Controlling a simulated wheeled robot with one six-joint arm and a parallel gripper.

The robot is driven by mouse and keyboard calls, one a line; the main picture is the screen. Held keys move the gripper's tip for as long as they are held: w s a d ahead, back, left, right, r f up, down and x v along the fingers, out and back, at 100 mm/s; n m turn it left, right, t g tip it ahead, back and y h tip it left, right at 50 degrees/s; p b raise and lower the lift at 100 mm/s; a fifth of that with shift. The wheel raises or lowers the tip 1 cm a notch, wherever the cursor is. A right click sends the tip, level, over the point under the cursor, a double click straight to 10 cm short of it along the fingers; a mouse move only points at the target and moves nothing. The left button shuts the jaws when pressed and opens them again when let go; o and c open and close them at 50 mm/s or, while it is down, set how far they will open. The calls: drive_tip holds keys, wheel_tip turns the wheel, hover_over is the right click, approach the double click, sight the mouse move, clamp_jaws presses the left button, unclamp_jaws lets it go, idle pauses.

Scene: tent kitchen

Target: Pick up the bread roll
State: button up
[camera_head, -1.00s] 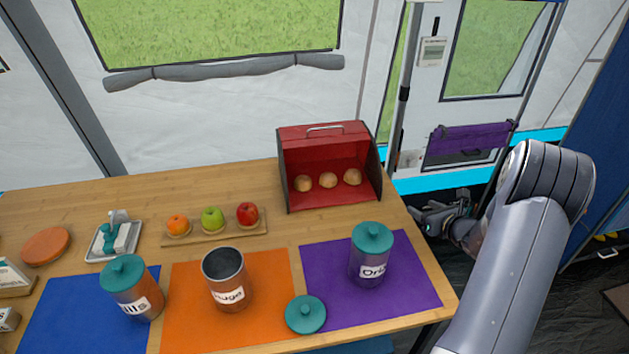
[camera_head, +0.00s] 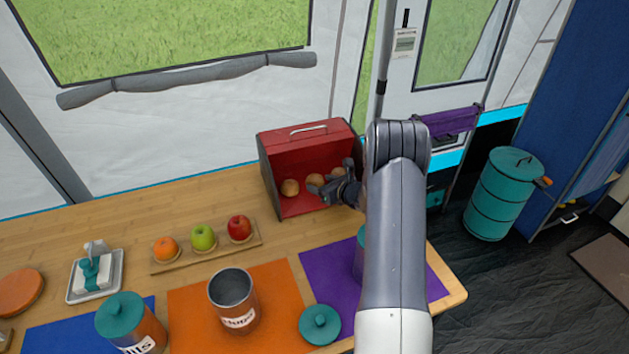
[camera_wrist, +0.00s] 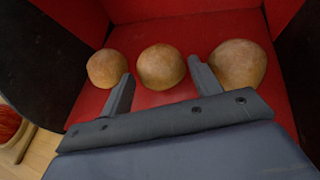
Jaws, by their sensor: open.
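Three round brown bread rolls lie in a row inside a red box with dark sides (camera_head: 308,147). In the head view the left roll (camera_head: 290,187) and middle roll (camera_head: 315,180) show, and the right one is partly hidden by my gripper (camera_head: 335,189). In the wrist view my gripper (camera_wrist: 160,85) is open and empty at the box's front. The middle roll (camera_wrist: 161,66) is just beyond and between its fingertips. The left roll (camera_wrist: 107,68) is beyond the left finger, and the right roll (camera_wrist: 238,64) is beside the right fingertip. I cannot tell whether that fingertip touches it.
A wooden board with an orange (camera_head: 165,249), a green apple (camera_head: 203,237) and a red apple (camera_head: 239,228) lies left of the box. An open canister (camera_head: 233,300) and a teal lid (camera_head: 320,324) stand in front. My arm partly hides another canister.

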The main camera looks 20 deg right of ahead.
sight(318, 179)
drive_tip(key=x, duration=0.3)
drive_tip(key=shift+w, duration=0.15)
drive_tip(key=c, duration=0.6)
drive_tip(key=shift+r, duration=0.15)
drive_tip(key=shift+r, duration=0.55)
wheel_tip(318, 179, up, 2)
drive_tip(key=shift+r, duration=0.1)
drive_tip(key=s+d, duration=0.3)
drive_tip(key=s, duration=0.2)
drive_tip(key=s+d+b, duration=0.1)
drive_tip(key=s+d, duration=0.2)
drive_tip(key=s, duration=0.2)
drive_tip(key=s+d+b, duration=0.1)
drive_tip(key=s+d, duration=0.3)
drive_tip(key=s, duration=0.1)
